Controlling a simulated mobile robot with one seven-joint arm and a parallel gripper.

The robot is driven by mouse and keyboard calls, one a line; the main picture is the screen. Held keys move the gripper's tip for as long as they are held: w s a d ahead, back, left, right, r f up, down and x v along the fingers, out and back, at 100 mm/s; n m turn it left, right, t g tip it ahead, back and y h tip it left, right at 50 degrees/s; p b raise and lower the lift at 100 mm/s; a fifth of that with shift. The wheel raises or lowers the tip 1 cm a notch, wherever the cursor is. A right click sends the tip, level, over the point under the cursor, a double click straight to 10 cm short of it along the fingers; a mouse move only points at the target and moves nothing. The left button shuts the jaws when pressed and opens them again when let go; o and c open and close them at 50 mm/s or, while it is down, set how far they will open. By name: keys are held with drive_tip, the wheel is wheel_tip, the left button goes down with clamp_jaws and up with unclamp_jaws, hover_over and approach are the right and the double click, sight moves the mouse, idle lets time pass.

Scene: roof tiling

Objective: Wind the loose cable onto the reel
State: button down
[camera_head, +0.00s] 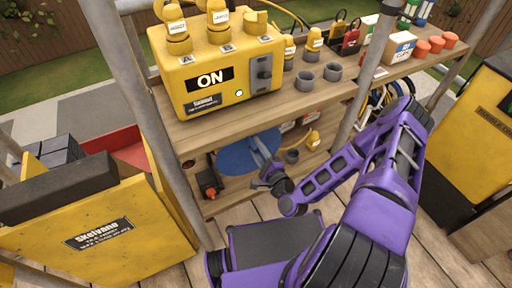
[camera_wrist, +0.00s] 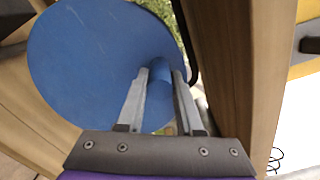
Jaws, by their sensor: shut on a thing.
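The reel shows as a large blue disc (camera_head: 240,156) on the lower shelf, under the yellow power box. It also fills the upper left of the wrist view (camera_wrist: 90,60). My gripper (camera_head: 262,158) reaches in at its right side. In the wrist view my gripper's two grey fingers (camera_wrist: 166,82) are closed around a short blue cylinder (camera_wrist: 160,92) standing out from the disc, apparently its handle. Looped cables (camera_head: 382,98) show behind my arm at the right, partly hidden. A thin dark cable (camera_wrist: 274,160) shows at the lower right of the wrist view. I cannot tell which is the loose one.
The yellow power box (camera_head: 222,70) stands on the upper shelf (camera_head: 300,104) above the reel. Metal poles (camera_head: 355,85) flank the shelving. A yellow cabinet (camera_head: 115,225) is at left.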

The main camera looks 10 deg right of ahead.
drive_tip(key=c, duration=0.6)
unclamp_jaws()
drive_tip(key=shift+s, duration=0.1)
drive_tip(key=v, duration=1.7)
drive_tip(key=shift+s+r+p, duration=0.1)
drive_tip(key=shift+s+p, duration=0.1)
drive_tip(key=shift+p, duration=0.1)
